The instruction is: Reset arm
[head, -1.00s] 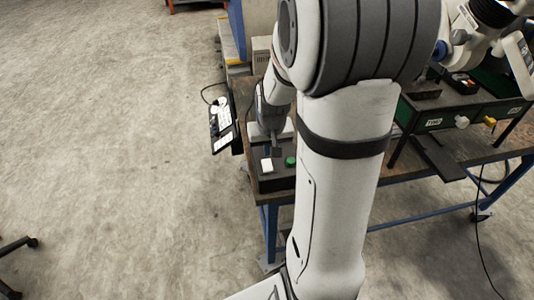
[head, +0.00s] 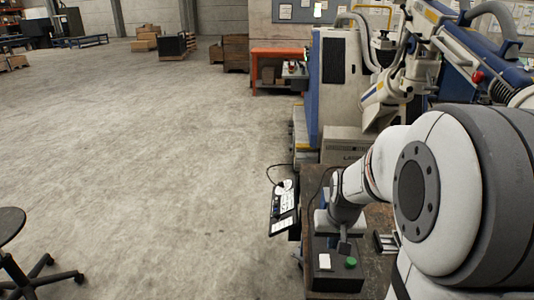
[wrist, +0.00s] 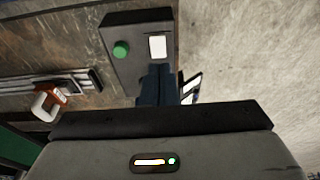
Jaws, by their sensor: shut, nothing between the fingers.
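A dark control box (head: 325,282) sits at the near left corner of the workbench in the head view. It carries a white square button (head: 324,262) and a green round button (head: 351,263). My gripper (head: 344,247) is shut and empty, pointing down close behind the buttons. In the wrist view my gripper's fingertips (wrist: 158,70) lie together just below the white button (wrist: 157,47), with the green button (wrist: 121,50) to the left. I cannot tell whether the fingertips touch the box. A jointed machine arm (head: 478,55) in white and blue reaches across the upper right.
A black panel with white labels (head: 283,208) hangs off the bench's left side. Slotted metal rails (head: 386,243) lie right of the box; the wrist view shows an orange-and-white object (wrist: 48,102) by them. A tall grey-and-blue cabinet (head: 336,80) stands behind.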

